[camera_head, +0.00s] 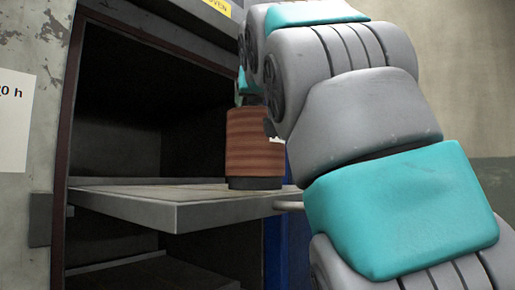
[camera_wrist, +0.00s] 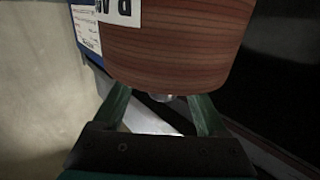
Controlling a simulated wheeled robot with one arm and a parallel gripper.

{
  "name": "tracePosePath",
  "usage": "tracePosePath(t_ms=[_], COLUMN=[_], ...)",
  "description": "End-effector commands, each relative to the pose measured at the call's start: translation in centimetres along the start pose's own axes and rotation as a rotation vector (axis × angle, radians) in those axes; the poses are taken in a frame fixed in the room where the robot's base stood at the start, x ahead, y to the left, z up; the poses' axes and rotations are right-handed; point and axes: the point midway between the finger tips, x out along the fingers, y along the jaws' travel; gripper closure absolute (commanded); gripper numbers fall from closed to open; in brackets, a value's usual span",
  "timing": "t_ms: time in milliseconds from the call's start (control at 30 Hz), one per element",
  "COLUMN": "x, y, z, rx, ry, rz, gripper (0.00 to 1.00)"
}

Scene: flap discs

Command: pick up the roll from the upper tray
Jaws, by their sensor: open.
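The roll (camera_head: 254,145) is a reddish-brown ribbed cylinder with a dark base. It stands upright near the right end of the upper tray (camera_head: 190,213), a grey shelf that sticks out of the cabinet. In the wrist view the roll (camera_wrist: 180,45) fills the upper middle and bears a white label with black letters. My gripper (camera_wrist: 162,100) is open, its two green fingers spread and pointing at the roll's lower part. The fingertips meet the roll's outline in the picture; I cannot tell whether they touch it.
The cabinet's dark opening (camera_head: 140,90) lies behind and left of the roll. A lower tray (camera_head: 150,274) shows beneath the upper one. A blue panel (camera_head: 288,250) stands below the tray's right end, beside my arm. A plain wall (camera_head: 455,80) is at right.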

Motion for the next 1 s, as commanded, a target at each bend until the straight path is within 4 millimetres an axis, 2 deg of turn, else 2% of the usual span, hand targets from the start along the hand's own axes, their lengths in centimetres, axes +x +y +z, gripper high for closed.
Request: tracePosePath(t_ms=[67,667,1000], x=[0.00,0.05,0.08], y=[0.01,0.12,0.16], z=[0.01,0.06,0.10], rx=[0.000,0.000,0.000], ry=[0.000,-0.002,-0.003], rz=[0.000,0.002,0.003], gripper=[0.31,0.98,1.00])
